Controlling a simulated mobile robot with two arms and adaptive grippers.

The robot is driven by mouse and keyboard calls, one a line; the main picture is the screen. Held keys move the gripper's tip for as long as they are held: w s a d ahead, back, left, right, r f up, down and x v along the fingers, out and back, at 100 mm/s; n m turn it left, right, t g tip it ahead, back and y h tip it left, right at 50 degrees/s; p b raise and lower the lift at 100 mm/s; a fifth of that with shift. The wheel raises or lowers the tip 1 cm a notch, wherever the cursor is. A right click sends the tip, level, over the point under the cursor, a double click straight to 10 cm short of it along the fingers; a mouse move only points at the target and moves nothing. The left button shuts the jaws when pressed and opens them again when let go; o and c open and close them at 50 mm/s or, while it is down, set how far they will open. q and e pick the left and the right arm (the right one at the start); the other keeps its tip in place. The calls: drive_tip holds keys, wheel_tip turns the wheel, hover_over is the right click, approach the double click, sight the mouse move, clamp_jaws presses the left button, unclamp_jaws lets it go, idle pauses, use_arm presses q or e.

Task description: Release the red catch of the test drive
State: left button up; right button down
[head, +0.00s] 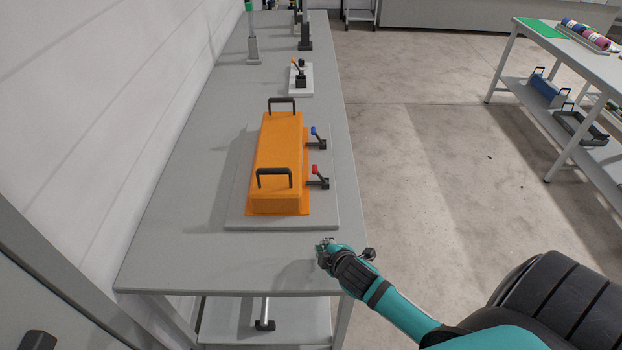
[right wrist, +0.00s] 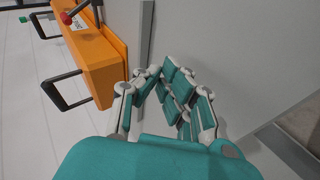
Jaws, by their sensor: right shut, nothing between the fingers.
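The test drive is an orange box (head: 275,155) with two black handles, standing on a grey base plate (head: 240,222) on the long table. The red catch (head: 316,171) is a small lever with a red knob on its right side, at the near end. In the right wrist view the red knob (right wrist: 67,18) shows at the top left, beside the orange box (right wrist: 98,55). My right gripper (head: 322,245) is shut and empty, over the table just in front of the base plate, nearer than the catch and apart from it. It also shows in the right wrist view (right wrist: 170,75). My left gripper is not in view.
A blue-knobbed lever (head: 315,132) sits farther along the same side. The long table (head: 190,200) is clear around the base plate. A white wall runs along the left, open floor along the right.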

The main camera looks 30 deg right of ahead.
drive_tip(key=w+d+r+n+t, duration=0.1)
drive_tip(key=w+d+n, duration=0.1)
drive_tip(key=w+n, duration=0.1)
drive_tip(key=w+d+r+n+t+y, duration=0.1)
drive_tip(key=w+d+r+n+t, duration=0.1)
drive_tip(key=w+d+n, duration=0.1)
drive_tip(key=w+d+r+n+t, duration=0.1)
drive_tip(key=w+d+n, duration=0.2)
drive_tip(key=w+n, duration=0.1)
drive_tip(key=shift+w+d+r+p, duration=0.2)
drive_tip(key=shift+w+p, duration=0.15)
drive_tip(key=shift+w, duration=0.15)
drive_tip(key=shift+w+d+r+n+t+y, duration=0.25)
drive_tip(key=shift+n+t+y, duration=0.2)
drive_tip(key=shift+n, duration=0.35)
drive_tip(key=shift+a, duration=0.1)
